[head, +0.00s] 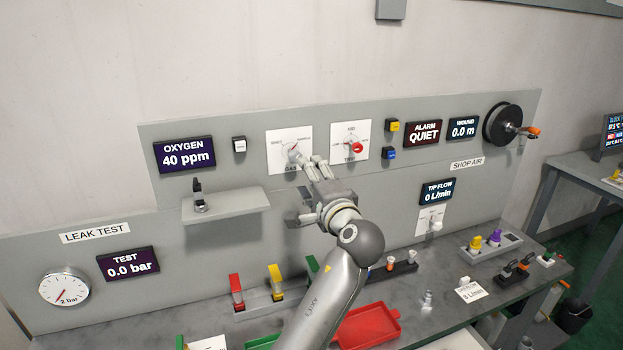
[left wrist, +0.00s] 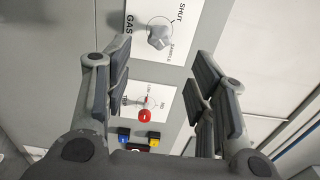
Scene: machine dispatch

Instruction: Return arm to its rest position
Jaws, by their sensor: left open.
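My left gripper (head: 316,164) reaches up from the bottom of the head view to the wall panel, just below and right of the grey GAS knob (head: 293,152). In the left wrist view my left gripper (left wrist: 162,62) is open, with nothing between its fingers. The GAS knob (left wrist: 159,36) shows beyond the fingertips on its white plate, apart from both fingers. A second plate with a red knob (head: 356,147) is right of the gripper; the red knob (left wrist: 145,116) also shows in the left wrist view. My right gripper is not in view.
A small shelf (head: 226,204) juts out left of my arm, with a small black-and-grey item on it. Below are a red tray (head: 368,327), coloured holders and several small parts on the bench. A hose reel (head: 503,124) is at the right.

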